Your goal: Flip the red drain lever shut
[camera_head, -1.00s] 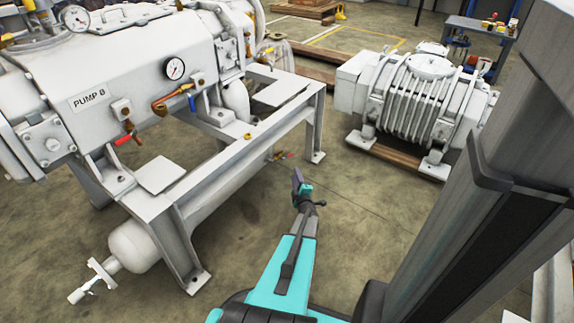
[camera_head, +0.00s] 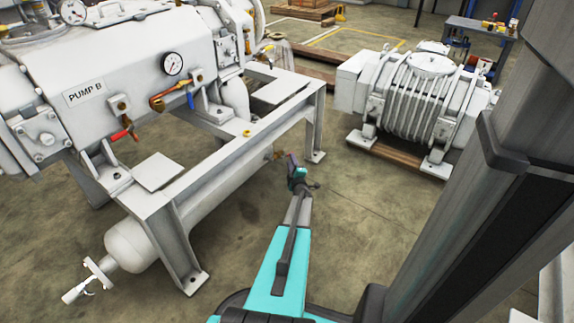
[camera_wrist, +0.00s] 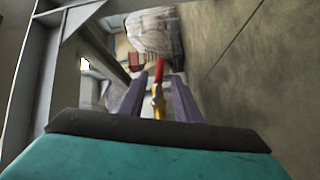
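The red drain lever (camera_wrist: 159,70) shows in the wrist view with its brass-yellow valve (camera_wrist: 157,98) just below it. In the head view the brass valve (camera_head: 279,152) is at the far end of the low white tank, and the lever is mostly hidden by my gripper. My gripper (camera_head: 292,162) is beside this valve, near the pump frame's right side. In the wrist view its two purple-grey fingers are apart, one on each side of the lever. I see a gap on both sides and cannot tell the exact depth.
The white pump frame (camera_head: 185,245) stands close to the left of my arm, with the white tank (camera_head: 205,195) under it. Another red-handled valve (camera_head: 121,133) and a blue handle (camera_head: 190,100) are higher up. A ribbed white machine (camera_head: 415,105) stands right; floor between is clear.

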